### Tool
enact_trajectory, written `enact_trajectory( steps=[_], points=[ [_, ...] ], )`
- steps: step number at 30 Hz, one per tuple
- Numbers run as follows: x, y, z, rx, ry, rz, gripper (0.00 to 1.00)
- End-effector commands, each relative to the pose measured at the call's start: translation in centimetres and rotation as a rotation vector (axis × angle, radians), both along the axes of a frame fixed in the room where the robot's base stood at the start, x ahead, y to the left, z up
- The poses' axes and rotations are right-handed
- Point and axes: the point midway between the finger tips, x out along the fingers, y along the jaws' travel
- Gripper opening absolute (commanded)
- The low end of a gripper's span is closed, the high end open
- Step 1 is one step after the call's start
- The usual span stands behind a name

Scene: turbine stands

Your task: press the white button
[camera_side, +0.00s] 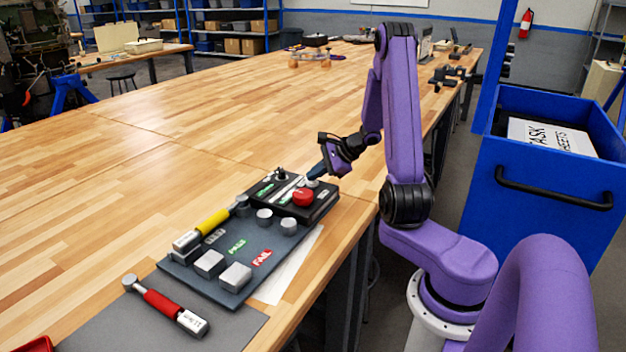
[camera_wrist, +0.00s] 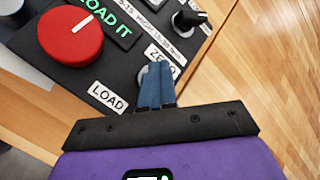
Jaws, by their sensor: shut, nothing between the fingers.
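The white button (camera_wrist: 147,72) is a small pale round cap on a black control box (camera_wrist: 125,72), between the ZERO and LOAD labels. My gripper (camera_wrist: 157,72) is shut and empty, its blue fingertips together over the button and hiding much of it. In the side view my gripper (camera_side: 320,174) points down at the box's right end, close above the pale button (camera_side: 312,183). I cannot tell whether the fingertips touch the button or whether it is pressed down.
A large red knob (camera_side: 303,197) is beside the button; it also fills the wrist view's upper left (camera_wrist: 70,35). A black knob (camera_wrist: 188,18) is on the box too.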

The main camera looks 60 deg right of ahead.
Motion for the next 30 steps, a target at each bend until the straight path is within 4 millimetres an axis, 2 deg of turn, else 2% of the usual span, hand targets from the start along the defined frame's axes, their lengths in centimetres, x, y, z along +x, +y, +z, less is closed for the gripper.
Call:
enact_trajectory(
  steps=[17, 30],
  points=[
    [-0.2, 0.0, 0.7, 0.0, 0.005, 0.0, 0.0],
    [-0.1, -0.1, 4.3, -0.003, 0.0, 0.0, 0.0]
  ],
)
